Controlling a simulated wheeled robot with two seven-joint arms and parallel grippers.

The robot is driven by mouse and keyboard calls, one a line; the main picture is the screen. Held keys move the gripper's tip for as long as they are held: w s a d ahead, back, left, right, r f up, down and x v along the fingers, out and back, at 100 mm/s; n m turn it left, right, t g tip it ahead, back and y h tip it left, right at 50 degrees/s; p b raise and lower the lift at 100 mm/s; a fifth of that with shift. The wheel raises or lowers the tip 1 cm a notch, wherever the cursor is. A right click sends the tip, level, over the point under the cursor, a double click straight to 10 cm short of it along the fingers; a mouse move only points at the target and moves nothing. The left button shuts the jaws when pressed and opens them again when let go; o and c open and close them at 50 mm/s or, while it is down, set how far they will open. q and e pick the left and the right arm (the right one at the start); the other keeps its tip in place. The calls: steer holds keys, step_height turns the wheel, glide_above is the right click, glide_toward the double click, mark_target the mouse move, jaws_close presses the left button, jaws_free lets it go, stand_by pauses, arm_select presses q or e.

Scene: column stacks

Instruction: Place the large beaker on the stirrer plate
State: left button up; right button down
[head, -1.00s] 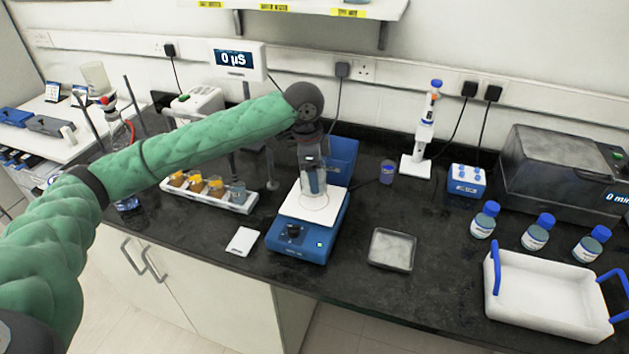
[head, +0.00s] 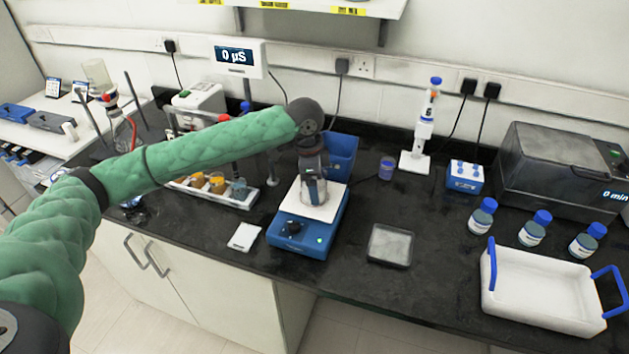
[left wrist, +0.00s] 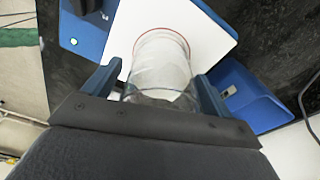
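The stirrer plate is a blue unit (head: 302,240) with a white square top (head: 291,209), mid-bench; its top also shows in the left wrist view (left wrist: 128,28). The large beaker (head: 313,192) is clear glass, upright over the white top. In the left wrist view the beaker (left wrist: 160,68) sits between the two blue fingers, its base within a thin red ring. My left gripper (head: 313,172) points down from above and appears shut on the beaker's sides. Whether the base touches the plate is hard to tell. My right gripper is not in view.
Behind the plate stands a blue bin (head: 341,153). A tray of small beakers (head: 232,199) is to the left, a white card (head: 244,236) nearer. A square dish (head: 390,246) lies to the right, then blue-capped bottles (head: 536,232) and a white crate (head: 540,314).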

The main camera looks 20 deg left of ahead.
arm_select(q)
steer(key=shift+r, duration=0.15)
steer(key=shift+r+b, duration=0.35)
step_height(320, 180, up, 11)
steer(key=a+b, duration=0.1)
steer(key=b, duration=0.2)
steer(key=shift+s+a, duration=0.2)
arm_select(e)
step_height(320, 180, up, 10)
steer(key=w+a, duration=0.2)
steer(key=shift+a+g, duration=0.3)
arm_select(q)
steer(key=shift+r, duration=0.1)
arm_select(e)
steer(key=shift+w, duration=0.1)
